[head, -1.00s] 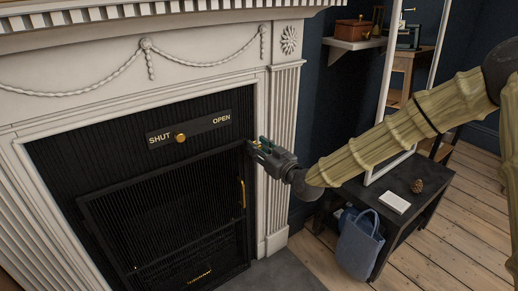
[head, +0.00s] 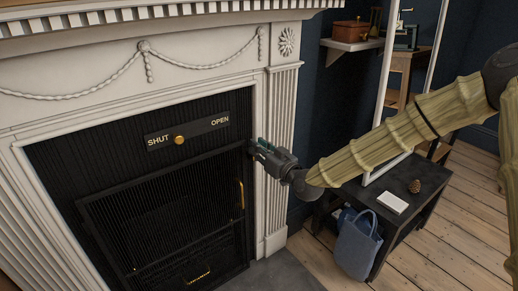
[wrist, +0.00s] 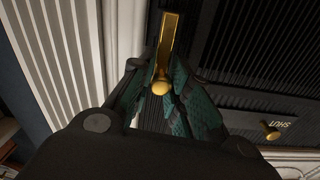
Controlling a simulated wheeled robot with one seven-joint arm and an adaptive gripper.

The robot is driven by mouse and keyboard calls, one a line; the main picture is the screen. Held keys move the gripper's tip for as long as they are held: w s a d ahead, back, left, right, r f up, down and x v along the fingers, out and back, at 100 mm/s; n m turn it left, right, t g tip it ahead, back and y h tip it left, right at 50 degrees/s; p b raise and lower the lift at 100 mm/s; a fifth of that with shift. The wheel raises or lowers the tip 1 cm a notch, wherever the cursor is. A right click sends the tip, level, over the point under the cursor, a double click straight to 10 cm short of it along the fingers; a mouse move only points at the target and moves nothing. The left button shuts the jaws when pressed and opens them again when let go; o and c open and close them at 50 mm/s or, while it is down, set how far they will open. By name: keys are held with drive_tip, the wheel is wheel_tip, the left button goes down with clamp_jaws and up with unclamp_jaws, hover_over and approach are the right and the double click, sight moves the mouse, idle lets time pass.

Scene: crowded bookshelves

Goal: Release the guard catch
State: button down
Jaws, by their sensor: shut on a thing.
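The guard catch (wrist: 168,38), a brass bar with a round knob end, is in the wrist view at the edge of the black fireplace front. My gripper (wrist: 160,95) has its teal-padded fingers closed around the knob end of the catch.
A plate (head: 205,126) marked SHUT and OPEN has a brass knob (head: 179,140) near SHUT. A white fluted pilaster (head: 277,150) stands close right of the opening. A black bench (head: 408,225) with a white book (head: 392,203) and pine cone, and a blue bag (head: 357,245), are farther right.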

drive_tip(key=c, duration=1.3)
unclamp_jaws()
drive_tip(key=shift+s+a+f, duration=0.1)
drive_tip(key=shift+f, duration=0.05)
drive_tip(key=shift+c, duration=0.2)
drive_tip(key=v, duration=1.2)
